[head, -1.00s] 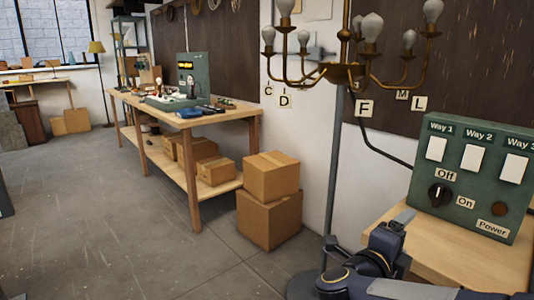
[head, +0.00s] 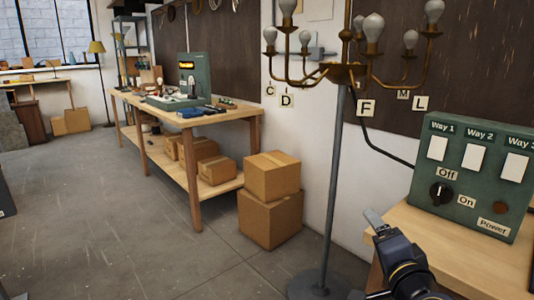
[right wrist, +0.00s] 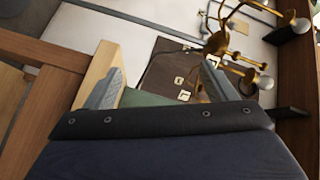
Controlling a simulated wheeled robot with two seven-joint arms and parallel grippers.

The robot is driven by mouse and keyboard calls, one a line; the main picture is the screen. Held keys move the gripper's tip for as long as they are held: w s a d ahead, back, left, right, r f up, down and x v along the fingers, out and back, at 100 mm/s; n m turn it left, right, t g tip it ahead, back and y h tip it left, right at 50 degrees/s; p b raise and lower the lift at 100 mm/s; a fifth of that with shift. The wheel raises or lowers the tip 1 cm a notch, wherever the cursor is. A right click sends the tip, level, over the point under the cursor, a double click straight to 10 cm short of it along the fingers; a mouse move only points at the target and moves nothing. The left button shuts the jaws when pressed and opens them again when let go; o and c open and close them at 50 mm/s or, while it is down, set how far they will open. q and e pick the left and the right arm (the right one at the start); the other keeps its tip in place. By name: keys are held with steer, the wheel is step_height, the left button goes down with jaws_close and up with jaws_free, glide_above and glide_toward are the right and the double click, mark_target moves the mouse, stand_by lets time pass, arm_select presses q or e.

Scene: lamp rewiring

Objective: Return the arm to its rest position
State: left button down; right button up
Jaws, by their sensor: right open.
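My right gripper (head: 376,222) is at the lower right of the head view, in front of the left edge of the wooden table with the control box. Its two fingers stand apart with nothing between them, as the right wrist view (right wrist: 160,85) shows. My left gripper is not in view. The green control box (head: 466,160) has three white switches, a dark knob and a Power label, and stands apart from the gripper. The brass lamp (head: 343,72) with several bulbs stands behind the gripper on a grey pole (head: 332,190).
The wooden table (head: 470,262) fills the lower right. Two cardboard boxes (head: 271,176) are stacked on the floor near a long workbench (head: 235,118). A dark cable (head: 385,148) runs from the lamp to the control box. The floor (head: 130,230) at left is clear.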

steer(key=s+f+n+g+y, duration=0.2)
steer(key=s+f+n+g, duration=0.5)
steer(key=s, duration=0.5)
steer(key=s+f+n+g+y, duration=0.2)
steer(key=s+f+n+g, duration=0.25)
steer(key=s+f, duration=0.6)
step_height(320, 180, up, 21)
steer(key=p, duration=1.9)
steer(key=shift+s+a+f+p, duration=0.15)
steer(key=shift+s+a+p, duration=0.1)
steer(key=shift+a+p, duration=0.15)
